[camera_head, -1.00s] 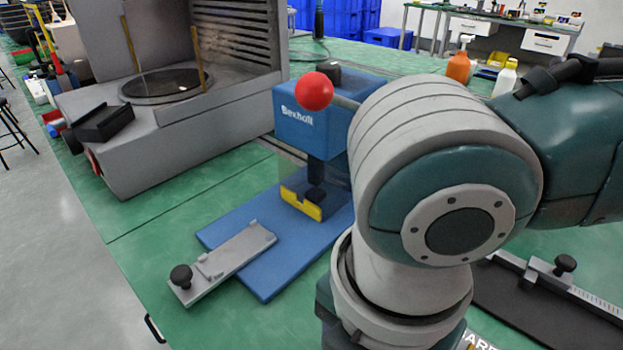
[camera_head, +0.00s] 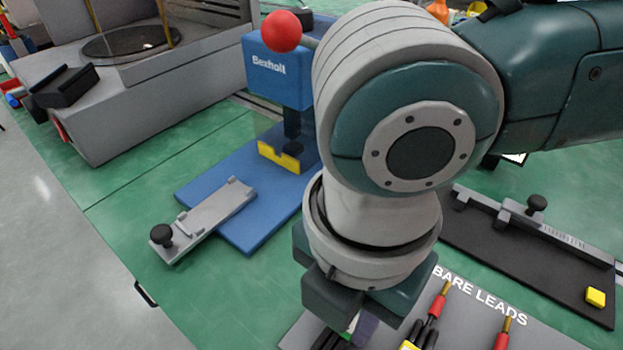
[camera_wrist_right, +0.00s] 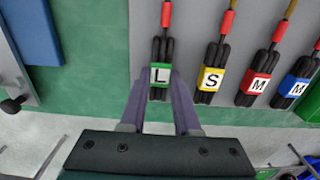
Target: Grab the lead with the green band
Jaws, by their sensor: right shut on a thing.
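The lead with the green band (camera_wrist_right: 160,75) has black strands, a red sleeve and a band marked "L". It lies on the grey board (camera_wrist_right: 190,40) in the right wrist view. My right gripper (camera_wrist_right: 159,92) has its two purple fingers on either side of the banded part and is shut on it. In the head view my right gripper (camera_head: 352,326) is at the bottom, and my arm hides most of this lead. My left gripper is not in view.
To the right on the board lie leads with a yellow band (camera_wrist_right: 211,78), a red band (camera_wrist_right: 257,85) and a blue band (camera_wrist_right: 294,86). A blue press (camera_head: 278,75) and a dark measuring fixture (camera_head: 520,250) flank my arm.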

